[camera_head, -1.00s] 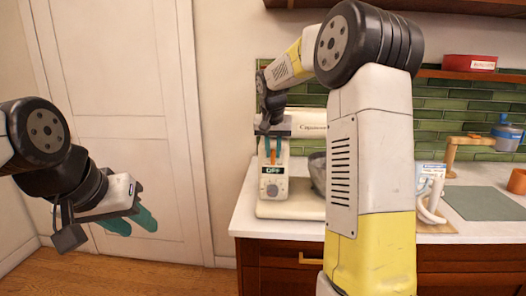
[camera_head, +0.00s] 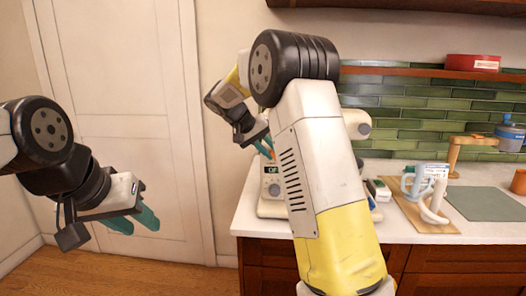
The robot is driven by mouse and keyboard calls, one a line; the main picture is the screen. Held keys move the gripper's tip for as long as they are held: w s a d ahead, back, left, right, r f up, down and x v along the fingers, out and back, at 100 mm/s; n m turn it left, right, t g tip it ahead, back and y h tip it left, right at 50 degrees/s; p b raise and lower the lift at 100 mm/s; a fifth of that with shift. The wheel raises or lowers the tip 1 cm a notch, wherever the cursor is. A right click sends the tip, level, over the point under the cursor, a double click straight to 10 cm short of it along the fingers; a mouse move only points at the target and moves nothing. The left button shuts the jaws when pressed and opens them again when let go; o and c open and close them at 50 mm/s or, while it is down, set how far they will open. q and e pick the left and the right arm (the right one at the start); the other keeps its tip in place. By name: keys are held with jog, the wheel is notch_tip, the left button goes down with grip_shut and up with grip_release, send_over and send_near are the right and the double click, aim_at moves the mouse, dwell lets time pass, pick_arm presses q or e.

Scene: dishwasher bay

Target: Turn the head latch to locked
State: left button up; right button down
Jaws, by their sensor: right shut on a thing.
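The cream stand mixer (camera_head: 271,208) stands on the counter, mostly hidden behind my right arm. Its dial and a green-lit display, partly cut off by my arm, show on the front of its column. The rounded end of its head (camera_head: 357,123) shows right of my arm. My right gripper (camera_head: 266,147) is at the upper column, shut on a small orange part that looks like the head latch (camera_head: 263,150). The latch is mostly covered by the fingers, so its angle cannot be read. My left gripper (camera_head: 134,221) is open and empty before the white door, away from the mixer.
Right of my arm, a wooden board (camera_head: 423,214) holds a blue-grey mug (camera_head: 412,184) and a white curved item (camera_head: 433,205). A grey-green mat (camera_head: 484,203) lies further right. A wooden stand (camera_head: 466,150) and a red box (camera_head: 472,63) on the shelf are at the back.

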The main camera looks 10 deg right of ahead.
jog(key=n+h, duration=0.1)
jog(key=h, duration=0.2)
jog(key=f+n+h, duration=0.1)
jog(key=h, duration=0.2)
jog(key=a+f+n+h, duration=0.1)
jog(key=h, duration=0.2)
jog(key=shift+w+g+h, duration=0.15)
jog(key=shift+g+h, duration=0.15)
jog(key=shift+h, duration=0.1)
jog(key=shift+f, duration=0.1)
jog(key=shift+h, duration=0.3)
jog(key=c, duration=1.3)
grip_release()
jog(key=shift+a, duration=0.1)
jog(key=a, duration=0.5)
jog(key=s+a, duration=0.1)
jog(key=a, duration=0.1)
jog(key=shift+a, duration=0.3)
jog(key=shift+a, duration=0.1)
